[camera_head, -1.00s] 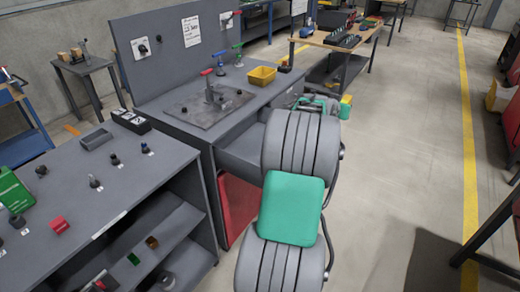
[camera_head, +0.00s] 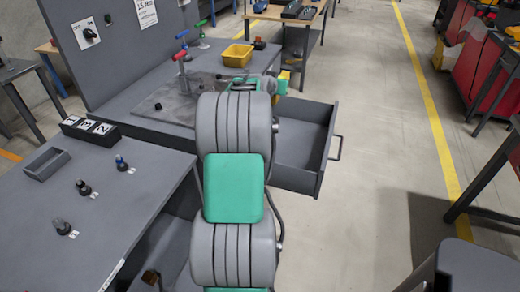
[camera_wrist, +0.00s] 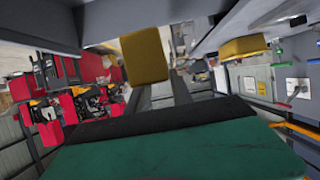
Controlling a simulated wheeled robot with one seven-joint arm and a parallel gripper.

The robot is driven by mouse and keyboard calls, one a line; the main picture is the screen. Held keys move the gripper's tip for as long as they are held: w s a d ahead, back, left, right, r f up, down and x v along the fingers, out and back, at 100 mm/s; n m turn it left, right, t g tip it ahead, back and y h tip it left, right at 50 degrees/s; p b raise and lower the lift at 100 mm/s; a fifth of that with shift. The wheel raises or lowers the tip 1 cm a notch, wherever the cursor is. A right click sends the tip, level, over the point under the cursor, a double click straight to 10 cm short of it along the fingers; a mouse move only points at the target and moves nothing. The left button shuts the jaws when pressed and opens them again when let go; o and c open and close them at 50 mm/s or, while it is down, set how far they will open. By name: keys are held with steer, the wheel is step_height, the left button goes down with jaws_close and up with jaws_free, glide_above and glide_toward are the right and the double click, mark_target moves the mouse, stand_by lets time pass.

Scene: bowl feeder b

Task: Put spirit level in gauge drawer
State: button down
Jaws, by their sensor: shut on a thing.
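The spirit level shows as a yellow block (camera_wrist: 145,55) held at the tips of my gripper (camera_wrist: 158,88) in the wrist view; only its near end shows. In the head view a small yellow part (camera_head: 284,76) shows at my gripper (camera_head: 272,86), beyond my arm. The gauge drawer (camera_head: 327,150) stands pulled out on the right side of the grey workbench, its inside empty where visible. My gripper is near the bench edge, behind the drawer in the picture. My arm hides the drawer's left part. The height of the level above the drawer cannot be told.
A yellow bin (camera_head: 237,54), red-handled clamp (camera_head: 180,56) and steel plate (camera_head: 165,108) are on the bench (camera_head: 120,97). Open floor (camera_head: 370,130) lies right of the drawer.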

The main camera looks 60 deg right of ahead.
steer(key=shift+w+f, duration=0.2)
steer(key=shift+f, duration=0.3)
steer(key=shift+w+a+f, duration=0.15)
steer(key=shift+a, duration=0.15)
steer(key=s+a+f, duration=0.2)
steer(key=a+f, duration=1)
steer(key=a, duration=0.1)
steer(key=shift+s+a+f, duration=0.15)
steer(key=shift+s+f, duration=0.1)
steer(key=shift+f+b, duration=0.3)
steer(key=shift+f, duration=0.15)
steer(key=shift+f, duration=0.25)
